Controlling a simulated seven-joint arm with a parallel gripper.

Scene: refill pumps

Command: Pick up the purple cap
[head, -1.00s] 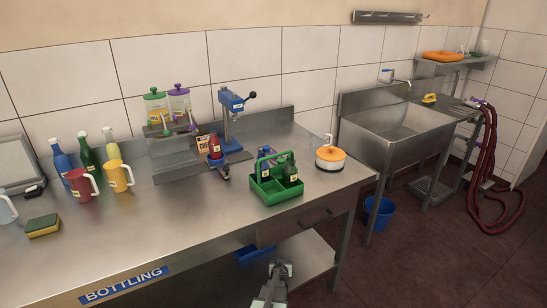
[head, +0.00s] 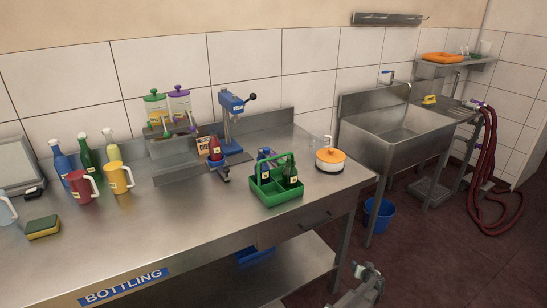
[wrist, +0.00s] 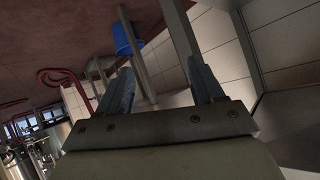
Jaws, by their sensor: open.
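A purple cap (head: 178,88) sits on top of a clear dispenser (head: 178,102) at the back of the steel bench, right beside another dispenser with a green cap (head: 153,92). My gripper (head: 367,270) is low at the bottom of the head view, in front of the bench's right end, far from the purple cap. In the wrist view my gripper (wrist: 160,84) has its two bluish fingers spread apart with nothing between them. The purple cap is not seen in the wrist view.
A blue press (head: 231,120), a green bottle carrier (head: 276,193) and an orange-topped container (head: 330,160) stand on the bench (head: 190,235). Mugs and bottles stand at left. A sink (head: 402,135) and blue bucket (head: 379,214) are at right. The bench front is mostly clear.

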